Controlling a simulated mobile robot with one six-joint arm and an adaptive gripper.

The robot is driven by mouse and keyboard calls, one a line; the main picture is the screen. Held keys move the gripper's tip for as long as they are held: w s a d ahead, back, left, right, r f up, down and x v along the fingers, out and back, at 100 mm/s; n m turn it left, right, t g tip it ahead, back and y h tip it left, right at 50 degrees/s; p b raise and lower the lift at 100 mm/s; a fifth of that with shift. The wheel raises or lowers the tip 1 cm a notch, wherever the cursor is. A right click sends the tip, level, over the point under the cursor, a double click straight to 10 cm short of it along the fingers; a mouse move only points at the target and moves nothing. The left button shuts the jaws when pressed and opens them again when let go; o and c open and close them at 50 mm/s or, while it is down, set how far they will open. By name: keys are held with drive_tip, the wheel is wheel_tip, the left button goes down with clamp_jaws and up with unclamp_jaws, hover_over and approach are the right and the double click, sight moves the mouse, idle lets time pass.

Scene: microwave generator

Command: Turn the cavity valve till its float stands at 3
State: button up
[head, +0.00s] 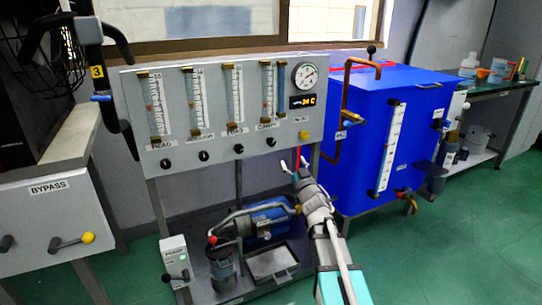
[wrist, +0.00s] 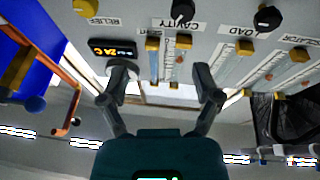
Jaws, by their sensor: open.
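The cavity valve is a black knob (head: 270,142) under the CAVITY label on the grey panel. In the wrist view the cavity knob (wrist: 183,12) is at the top edge, partly cut off. Its flow tube (head: 268,92) stands above it in the head view; the same tube (wrist: 168,62) hangs below the label in the upside-down wrist view. A small orange mark, perhaps the float, shows there; its reading is too small to tell. My gripper (head: 293,164) is open and empty, in front of the panel's lower right edge. In the wrist view the gripper (wrist: 160,76) is apart from the knob.
The LOAD knob (wrist: 267,18) and yellow RELIEF knob (wrist: 87,6) flank the cavity knob. A round gauge (head: 305,75) and a 24 C display (head: 302,101) sit beside the tubes. A copper pipe (head: 341,110) and blue tank (head: 375,130) stand right. A blue pump (head: 268,222) is below.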

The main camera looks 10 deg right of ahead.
sight(272, 143)
drive_tip(key=shift+s+a+f+n+y+b, duration=0.1)
drive_tip(key=shift+a+f+n+y+b, duration=0.35)
drive_tip(key=shift+f+y+b, duration=0.3)
drive_tip(key=shift+s+a+f+n+y+b, duration=0.1)
drive_tip(key=shift+a+f+n+y+b, duration=0.15)
drive_tip(key=shift+f+n+y+b, duration=0.5)
drive_tip(key=shift+r, duration=0.2)
drive_tip(key=p+x, duration=0.5)
drive_tip(key=x, duration=0.8)
drive_tip(key=shift+w+a+r, duration=0.15)
drive_tip(key=shift+w+r, duration=0.1)
drive_tip(key=shift+w, duration=0.05)
clamp_jaws()
drive_tip(key=shift+p, duration=0.3)
drive_tip(key=shift+n, duration=0.4)
